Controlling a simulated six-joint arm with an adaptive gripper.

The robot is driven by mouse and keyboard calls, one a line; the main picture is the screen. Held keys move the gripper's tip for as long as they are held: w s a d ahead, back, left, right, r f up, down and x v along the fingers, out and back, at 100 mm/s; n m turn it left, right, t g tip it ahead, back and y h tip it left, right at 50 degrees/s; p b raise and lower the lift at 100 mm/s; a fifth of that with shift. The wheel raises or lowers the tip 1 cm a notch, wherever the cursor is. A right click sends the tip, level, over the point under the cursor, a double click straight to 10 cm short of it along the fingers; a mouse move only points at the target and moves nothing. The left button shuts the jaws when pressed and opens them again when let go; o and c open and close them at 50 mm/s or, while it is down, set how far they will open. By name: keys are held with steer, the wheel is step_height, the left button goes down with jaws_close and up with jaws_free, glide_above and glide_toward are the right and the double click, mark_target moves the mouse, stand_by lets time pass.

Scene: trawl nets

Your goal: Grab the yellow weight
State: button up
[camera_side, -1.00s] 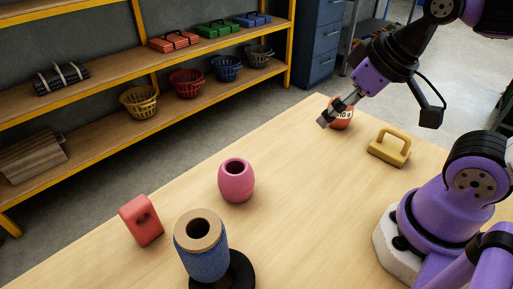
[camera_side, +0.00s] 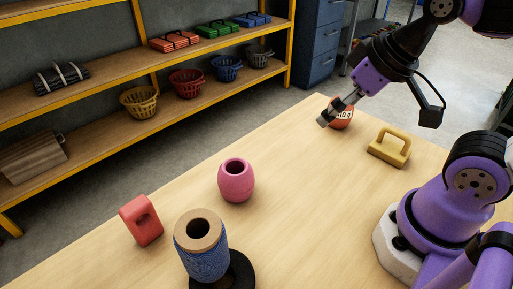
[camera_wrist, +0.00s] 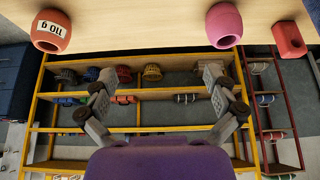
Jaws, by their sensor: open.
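The yellow weight (camera_side: 389,149), a block with a handle on top, stands upright on the table near its right side. It does not show in the wrist view. My gripper (camera_side: 334,112) is in the air at the far end of the table, to the left of the yellow weight and apart from it. In the side view its fingers overlap a round orange-red weight (camera_side: 343,116) with a white label. In the wrist view my gripper (camera_wrist: 159,98) has its fingers spread wide with nothing between them. The labelled weight (camera_wrist: 50,32) is at the top left there.
A pink barrel-shaped float (camera_side: 236,180), a red block with a hole (camera_side: 141,220) and a blue twine spool (camera_side: 203,246) on a dark base stand on the table (camera_side: 300,200). The middle of the table is clear. Shelves (camera_side: 120,64) with baskets are behind.

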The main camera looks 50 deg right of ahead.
steer(key=s+d+f+m+g, duration=0.1)
steer(key=d+f+m, duration=0.1)
steer(key=d+m, duration=0.5)
steer(key=s+d+f+m+g, duration=0.2)
steer(key=d+m, duration=0.5)
steer(key=m, duration=0.9)
steer(key=s+d+f+m+g, duration=0.2)
steer(key=d+m, duration=0.5)
steer(key=m, duration=0.5)
steer(key=shift+s+f, duration=0.2)
steer(key=shift+s+d+f+m+g, duration=0.2)
steer(key=shift+f+m+g, duration=0.1)
steer(key=shift+m, duration=0.3)
glide_above(391, 147)
steer(key=f, duration=0.4)
steer(key=shift+w+d+f, duration=0.1)
steer(key=shift+w+f, duration=0.1)
steer(key=shift+f, duration=0.1)
steer(key=f, duration=0.5)
steer(key=shift+s+f, duration=0.2)
steer(key=c, duration=1.4)
